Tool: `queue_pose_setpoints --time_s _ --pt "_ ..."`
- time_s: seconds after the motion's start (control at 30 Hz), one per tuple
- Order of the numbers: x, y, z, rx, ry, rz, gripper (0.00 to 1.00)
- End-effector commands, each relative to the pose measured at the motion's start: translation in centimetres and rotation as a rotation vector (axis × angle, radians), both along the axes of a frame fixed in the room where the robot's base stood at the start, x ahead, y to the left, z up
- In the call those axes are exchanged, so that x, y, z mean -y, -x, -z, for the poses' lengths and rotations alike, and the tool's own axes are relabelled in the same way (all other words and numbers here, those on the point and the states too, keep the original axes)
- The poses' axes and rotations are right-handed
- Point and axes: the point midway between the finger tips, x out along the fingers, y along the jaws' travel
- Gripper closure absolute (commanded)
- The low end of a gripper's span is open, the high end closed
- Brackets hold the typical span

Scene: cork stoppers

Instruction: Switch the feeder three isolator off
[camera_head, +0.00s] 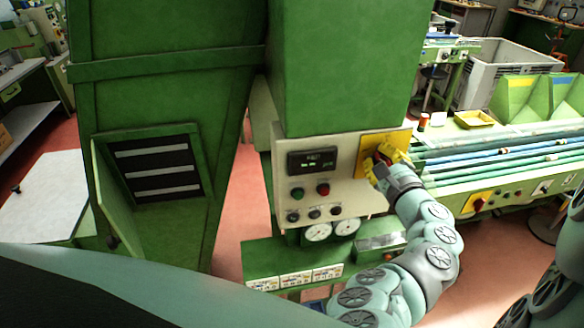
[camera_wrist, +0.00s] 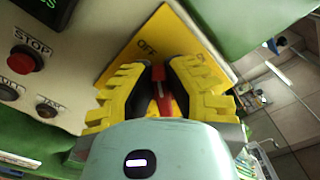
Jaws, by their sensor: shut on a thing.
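A yellow isolator plate (camera_head: 370,142) is fixed at the right end of the pale control panel on the green machine. In the wrist view the plate (camera_wrist: 150,32) carries the word OFF near its upper middle. A red isolator handle (camera_wrist: 159,91) stands out from the plate. My gripper (camera_head: 382,160) is at this plate, and its yellow fingers with black pads are shut on the red handle, one finger on each side. The fingers and wrist hide much of the handle and the lower plate. No feeder number is legible.
The panel (camera_head: 345,190) left of the plate has a dark display, green and red buttons, and small knobs. Two round gauges (camera_head: 318,232) sit below. A conveyor with long rods (camera_head: 500,150) runs to the right, with another red-and-yellow switch (camera_head: 481,205) on its side.

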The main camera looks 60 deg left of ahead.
Motion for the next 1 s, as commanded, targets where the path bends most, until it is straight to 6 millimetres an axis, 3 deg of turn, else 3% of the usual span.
queue_pose_setpoints --time_s 0.03,0.5,1.0 --pt "-0.21 0.26 0.87 0.040 0.020 -0.005 1.00" --pt "-0.39 0.61 1.62 0.417 0.174 -0.006 1.00" --pt "-0.36 0.64 1.82 0.589 0.247 -0.005 1.00"
